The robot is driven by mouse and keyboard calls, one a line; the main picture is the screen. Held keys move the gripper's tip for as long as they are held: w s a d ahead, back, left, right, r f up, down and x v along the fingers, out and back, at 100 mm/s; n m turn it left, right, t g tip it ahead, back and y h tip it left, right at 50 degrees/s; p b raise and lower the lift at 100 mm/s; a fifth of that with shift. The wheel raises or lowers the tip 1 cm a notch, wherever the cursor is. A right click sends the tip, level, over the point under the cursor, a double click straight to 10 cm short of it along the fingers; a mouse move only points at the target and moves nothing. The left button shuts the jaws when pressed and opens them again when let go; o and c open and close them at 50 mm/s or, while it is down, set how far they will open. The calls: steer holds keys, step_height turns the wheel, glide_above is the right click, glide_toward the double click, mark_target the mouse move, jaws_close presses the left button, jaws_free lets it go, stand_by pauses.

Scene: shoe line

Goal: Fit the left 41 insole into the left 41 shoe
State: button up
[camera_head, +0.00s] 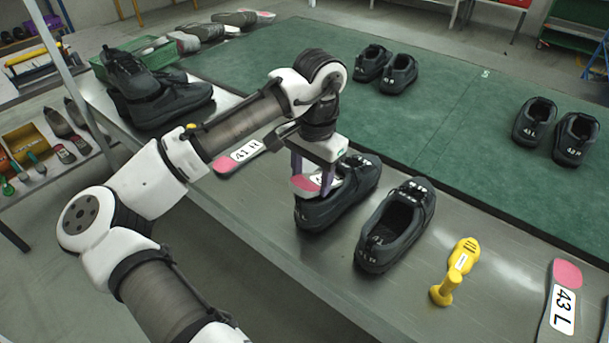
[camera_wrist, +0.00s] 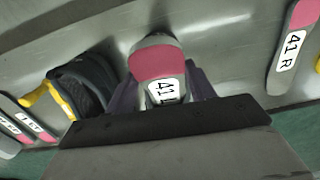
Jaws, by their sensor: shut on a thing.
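My gripper (camera_head: 318,182) is shut on the left 41 insole (camera_head: 304,185), which has a pink heel and a white label; the wrist view shows it (camera_wrist: 160,62) between the fingers, marked 41 L. The insole is held over the heel end of a dark shoe (camera_head: 349,203) on the grey metal bench. I cannot tell whether it touches that shoe, whose opening is largely hidden by my gripper. A second dark shoe (camera_head: 397,228) stands to its right, empty; it also shows in the wrist view (camera_wrist: 84,84). Their labels are too small to read surely.
The 41 R insole (camera_head: 238,156) lies on the bench left of my gripper. A yellow tool (camera_head: 456,271) and the 43 L insole (camera_head: 563,300) lie to the right. Stacked dark shoes (camera_head: 160,102) stand at the bench's left end. Two pairs stand on the green surface (camera_head: 450,130) behind.

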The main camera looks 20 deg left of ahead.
steer(key=shift+w+d+f, duration=0.2)
steer(key=shift+w+d, duration=0.05)
steer(key=shift+w, duration=0.25)
steer(key=shift+w+d+f, duration=0.2)
steer(key=shift+w+d, duration=0.05)
steer(key=shift+w, duration=0.3)
steer(key=shift+w+d+f, duration=0.2)
steer(key=shift+w+d, duration=0.05)
steer(key=shift+w, duration=0.25)
steer(key=shift+f+t+b, duration=0.4)
steer(key=shift+f+b, duration=0.2)
steer(key=shift+c, duration=0.3)
steer(key=shift+s+f+t+h+b, duration=0.2)
steer(key=shift+f+t+h+b, duration=0.1)
steer(key=shift+f+b, duration=0.1)
steer(key=c, duration=0.4)
steer(key=o, duration=1.4)
steer(key=shift+a+f, duration=0.1)
steer(key=shift+o, duration=0.6)
steer(key=shift+w, duration=0.1)
steer(key=shift+r, duration=0.3)
steer(key=shift+r+p, duration=1.45)
steer(key=shift+p, duration=0.3)
steer(key=shift+r, duration=0.1)
